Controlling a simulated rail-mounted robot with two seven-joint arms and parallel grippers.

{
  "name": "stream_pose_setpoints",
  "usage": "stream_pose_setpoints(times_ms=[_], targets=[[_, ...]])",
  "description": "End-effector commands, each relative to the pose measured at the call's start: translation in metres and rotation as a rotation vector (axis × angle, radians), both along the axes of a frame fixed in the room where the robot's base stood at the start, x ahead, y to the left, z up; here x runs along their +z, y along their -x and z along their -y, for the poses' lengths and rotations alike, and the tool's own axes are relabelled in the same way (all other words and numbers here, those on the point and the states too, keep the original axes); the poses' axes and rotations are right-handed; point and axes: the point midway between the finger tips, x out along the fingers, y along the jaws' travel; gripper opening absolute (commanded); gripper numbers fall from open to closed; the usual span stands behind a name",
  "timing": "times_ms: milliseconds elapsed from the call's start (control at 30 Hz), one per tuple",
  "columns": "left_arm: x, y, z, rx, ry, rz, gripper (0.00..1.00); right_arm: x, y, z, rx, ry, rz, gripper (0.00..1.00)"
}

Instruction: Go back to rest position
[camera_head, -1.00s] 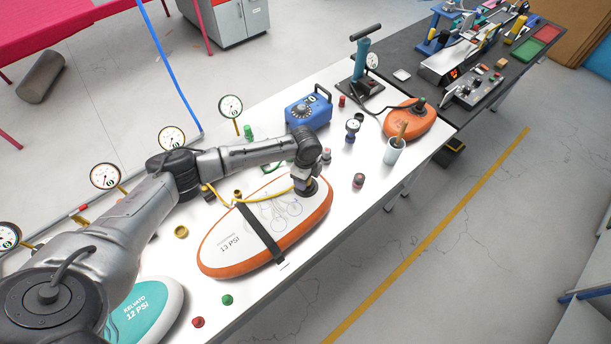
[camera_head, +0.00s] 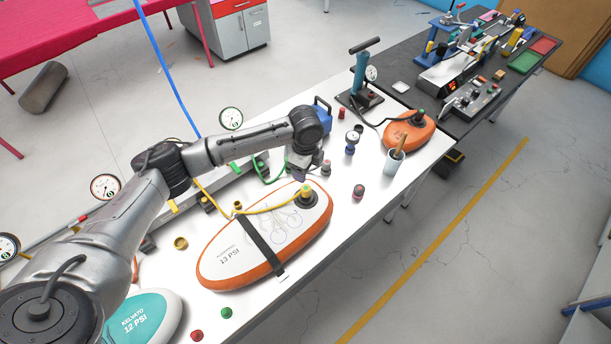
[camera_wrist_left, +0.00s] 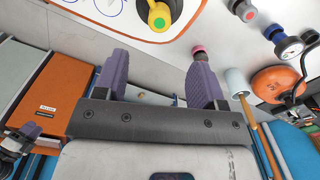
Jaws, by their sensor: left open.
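My left gripper (camera_head: 299,174) hangs above the white bench, just behind the valve end of the orange-rimmed 13 PSI board (camera_head: 225,277). In the left wrist view its purple fingers (camera_wrist_left: 157,72) are spread apart with nothing between them. A yellow fitting with a green top (camera_head: 306,188) sits on the board's valve, with a yellow hose at it. It also shows in the left wrist view (camera_wrist_left: 158,16), apart from the fingers. A dark part with a purple tip (camera_wrist_left: 28,131) at that view's lower left looks like my right gripper; its jaws are unclear.
The blue box (camera_head: 322,115), hand pump (camera_head: 361,75), small orange board (camera_head: 411,130) and grey cup (camera_head: 394,160) stand farther right. Dial gauges (camera_head: 231,118) line the back edge. A teal board (camera_head: 150,318) lies at the near left. The aisle floor on the right is clear.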

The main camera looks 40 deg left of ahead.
Motion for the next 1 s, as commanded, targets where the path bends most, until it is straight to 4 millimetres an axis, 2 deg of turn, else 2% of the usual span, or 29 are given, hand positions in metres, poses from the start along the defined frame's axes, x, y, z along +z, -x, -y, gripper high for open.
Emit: stream_pose_setpoints(times_ms=[200, 533, 667, 767, 867, 1000], targets=[[0.021, 0.0, 0.0, 0.001, 0.001, 0.001, 0.64, 0.0, 0.0, 0.002, 0.004, 0.007, 0.0, 0.43], [0.026, 0.0, 0.0, 0.018, 0.001, 0.0, 0.64, 0.0, 0.0, 0.002, 0.006, 0.008, 0.0, 0.43], [0.026, -0.001, 0.0, 0.119, 0.004, 0.004, 0.64, 0.0, 0.0, 0.002, 0.004, 0.007, 0.0, 0.43], [0.026, -0.007, -0.006, 0.261, -0.031, 0.049, 0.64, 0.0, 0.0, 0.001, 0.004, 0.005, 0.0, 0.43], [0.039, -0.018, -0.006, 0.376, -0.094, 0.187, 0.64, 0.0, 0.0, 0.001, 0.002, 0.003, -0.001, 0.43], [0.086, -0.034, 0.004, 0.475, -0.104, 0.437, 0.64, 0.0, 0.0, 0.0, -0.001, -0.001, 0.0, 0.43]])
